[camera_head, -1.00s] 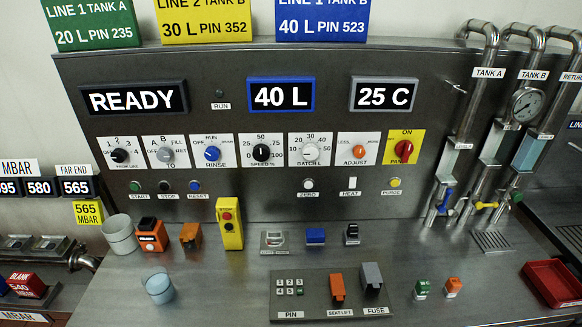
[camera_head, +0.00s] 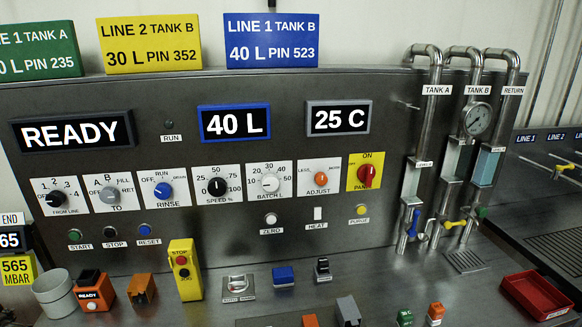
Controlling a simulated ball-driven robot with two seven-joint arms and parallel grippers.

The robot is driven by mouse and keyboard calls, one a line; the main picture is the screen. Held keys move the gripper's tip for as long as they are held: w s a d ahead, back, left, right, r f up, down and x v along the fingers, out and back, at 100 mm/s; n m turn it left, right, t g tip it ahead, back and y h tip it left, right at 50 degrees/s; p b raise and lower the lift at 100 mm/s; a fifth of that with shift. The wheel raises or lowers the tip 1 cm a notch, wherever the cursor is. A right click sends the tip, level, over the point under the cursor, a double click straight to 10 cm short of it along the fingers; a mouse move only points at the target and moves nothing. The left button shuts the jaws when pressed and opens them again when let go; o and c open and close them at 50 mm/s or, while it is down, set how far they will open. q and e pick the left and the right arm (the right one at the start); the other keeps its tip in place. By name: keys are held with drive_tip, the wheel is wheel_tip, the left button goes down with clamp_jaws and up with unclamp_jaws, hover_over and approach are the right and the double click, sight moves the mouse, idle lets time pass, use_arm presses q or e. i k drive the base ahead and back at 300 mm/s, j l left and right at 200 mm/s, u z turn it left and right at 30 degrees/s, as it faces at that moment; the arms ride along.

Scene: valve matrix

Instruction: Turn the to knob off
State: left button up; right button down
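The TO knob (camera_head: 110,193) is a grey-white dial on a white plate in the left part of the grey panel. Its plate carries position marks around it, including A, B, FILL and RET. The exact direction of its pointer is too small to tell. It sits between the black FROM LINE knob (camera_head: 55,198) and the blue RINSE knob (camera_head: 164,190). Neither of my grippers is in view, and nothing covers the TO knob.
The panel also has several other knobs, such as the red PANEL knob (camera_head: 367,176). Below stand a grey cup (camera_head: 54,298), an orange READY box (camera_head: 92,290) and a yellow STOP/JOG box (camera_head: 185,270). A red tray (camera_head: 537,296) is at right. The space before the knobs is clear.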

sight(108, 195)
drive_tip(key=u, duration=1.25)
